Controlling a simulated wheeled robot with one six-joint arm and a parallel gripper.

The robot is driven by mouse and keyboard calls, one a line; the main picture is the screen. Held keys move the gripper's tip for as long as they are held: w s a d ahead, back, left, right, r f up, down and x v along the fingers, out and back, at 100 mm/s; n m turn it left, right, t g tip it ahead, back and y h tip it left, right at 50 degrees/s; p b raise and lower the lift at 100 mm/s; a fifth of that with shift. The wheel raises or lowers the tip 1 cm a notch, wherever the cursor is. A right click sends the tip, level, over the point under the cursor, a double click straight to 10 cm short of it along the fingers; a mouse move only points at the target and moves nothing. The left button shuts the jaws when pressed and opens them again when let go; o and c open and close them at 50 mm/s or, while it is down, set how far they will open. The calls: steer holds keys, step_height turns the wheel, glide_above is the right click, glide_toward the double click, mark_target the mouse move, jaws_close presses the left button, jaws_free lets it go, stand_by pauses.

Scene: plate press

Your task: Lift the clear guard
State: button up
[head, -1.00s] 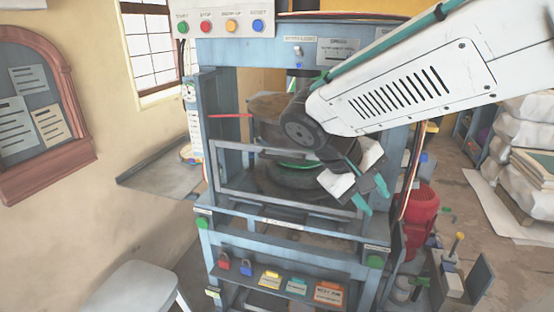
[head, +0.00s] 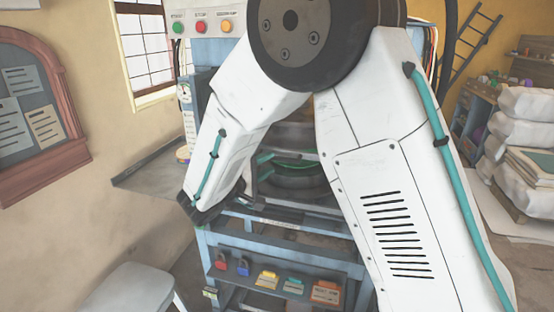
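The press (head: 285,232) is a blue-grey frame straight ahead, largely hidden behind my arm. The guard (head: 303,156) shows only as a piece of grey bar in the gap between my two white arm links. Its left side and most of its outline are hidden, and I cannot tell its clear panel from the opening behind. Dark round plates with a green edge show through the gap. My arm bends down to a dark wrist joint at the press's left front.
Padlocks and small tagged boxes (head: 325,290) sit on the press's lower shelf. Coloured buttons (head: 201,27) are on the panel above. A grey side table (head: 150,172) stands left of the press, and a pale stool (head: 132,288) is at front left. White sacks (head: 528,140) are stacked right.

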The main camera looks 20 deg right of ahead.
mark_target(275, 159)
steer(key=x, duration=0.5)
steer(key=shift+s, duration=0.1)
steer(key=shift+c, duration=0.3)
jaws_close()
steer(key=shift+r, duration=0.1)
